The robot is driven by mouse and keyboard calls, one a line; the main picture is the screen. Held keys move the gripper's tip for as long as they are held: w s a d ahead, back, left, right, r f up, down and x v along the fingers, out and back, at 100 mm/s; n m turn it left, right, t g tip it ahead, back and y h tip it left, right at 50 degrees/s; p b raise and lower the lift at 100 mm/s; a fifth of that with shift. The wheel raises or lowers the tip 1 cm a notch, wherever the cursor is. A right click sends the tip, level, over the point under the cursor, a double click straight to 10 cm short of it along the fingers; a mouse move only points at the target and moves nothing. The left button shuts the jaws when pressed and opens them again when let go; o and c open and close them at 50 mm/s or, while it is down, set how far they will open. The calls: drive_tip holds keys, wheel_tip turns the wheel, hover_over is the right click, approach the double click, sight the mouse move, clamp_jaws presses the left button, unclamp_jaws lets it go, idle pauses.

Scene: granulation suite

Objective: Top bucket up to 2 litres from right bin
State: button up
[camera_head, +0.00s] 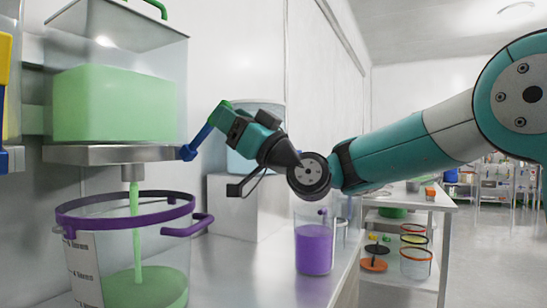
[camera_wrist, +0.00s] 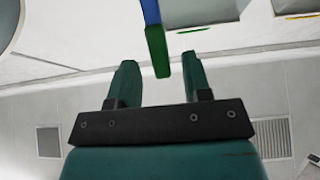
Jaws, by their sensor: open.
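The right bin (camera_head: 115,105) is a clear box with green material inside, at upper left in the head view. A green stream (camera_head: 135,215) falls from its spout into a clear bucket (camera_head: 130,210) with a purple rim and handle. Green material (camera_head: 145,290) covers the bucket's bottom. The bucket's side scale (camera_head: 83,270) is too small to read. A blue lever (camera_head: 200,140) slants up from the bin's valve. My gripper (camera_head: 226,117) is open at the lever's upper end. In the wrist view, the lever's green tip (camera_wrist: 160,55) lies between the spread fingers, with gaps both sides.
Another bin with a yellow and blue lever (camera_head: 4,90) is cut off at the left edge. A clear jug of purple material (camera_head: 314,245) stands on the counter to the right. Beyond it are a shelved table (camera_head: 425,200) and open floor.

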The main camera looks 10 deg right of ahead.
drive_tip(key=b+v, duration=0.6)
drive_tip(key=v, duration=0.8)
drive_tip(key=shift+b, duration=0.3)
drive_tip(key=shift+f, duration=0.15)
idle(2.6)
